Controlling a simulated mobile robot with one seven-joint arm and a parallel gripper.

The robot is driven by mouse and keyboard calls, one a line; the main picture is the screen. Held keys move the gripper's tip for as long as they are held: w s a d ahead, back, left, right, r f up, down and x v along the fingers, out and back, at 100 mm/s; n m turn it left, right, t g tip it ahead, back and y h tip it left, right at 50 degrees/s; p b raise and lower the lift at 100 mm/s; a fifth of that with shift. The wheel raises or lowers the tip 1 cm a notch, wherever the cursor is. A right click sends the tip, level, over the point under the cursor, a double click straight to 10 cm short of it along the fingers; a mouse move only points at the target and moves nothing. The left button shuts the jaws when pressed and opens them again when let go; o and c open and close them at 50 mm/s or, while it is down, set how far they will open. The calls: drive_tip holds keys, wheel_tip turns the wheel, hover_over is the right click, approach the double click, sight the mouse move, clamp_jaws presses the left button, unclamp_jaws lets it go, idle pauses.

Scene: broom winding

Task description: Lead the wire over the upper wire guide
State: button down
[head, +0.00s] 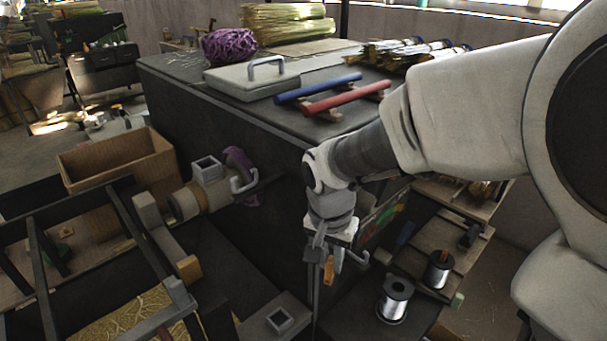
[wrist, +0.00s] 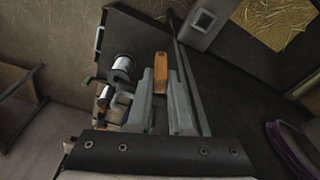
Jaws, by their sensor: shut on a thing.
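My gripper (head: 328,256) points down beside the front of the dark bench, near a thin upright post (head: 316,295). It is shut on a small orange-brown wooden piece (head: 329,271), also seen between the fingers in the wrist view (wrist: 161,72). A grey hook-shaped piece (head: 358,259) shows just right of the gripper and may be a wire guide; I cannot tell whether it is the upper one. A spool of silvery wire (head: 394,296) stands below and right, with a second spool (head: 438,269) behind it. No wire strand can be made out between spool and gripper.
A clamp-like head (head: 202,190) with a purple ring sticks out left. A cardboard box (head: 120,165) stands farther left.

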drive_tip(key=shift+r+n+p, duration=0.65)
drive_tip(key=shift+r+n, duration=0.15)
drive_tip(key=shift+r+n+y+p, duration=0.35)
drive_tip(key=shift+r+n, duration=0.3)
drive_tip(key=shift+n, duration=0.55)
drive_tip(key=s+a+b, duration=0.1)
drive_tip(key=s+a, duration=0.1)
drive_tip(key=a, duration=0.6)
wheel_tip(320, 180, up, 25)
drive_tip(key=w+a+p, duration=0.1)
drive_tip(key=a+p, duration=0.2)
drive_tip(key=p, duration=1.8)
drive_tip(key=w+a+p, duration=0.3)
drive_tip(key=w+a, duration=0.5)
drive_tip(key=a, duration=0.3)
wheel_tip(320, 180, down, 7)
drive_tip(key=b, duration=0.5)
drive_tip(key=shift+d+f+b, duration=0.2)
drive_tip(key=shift+b, duration=0.15)
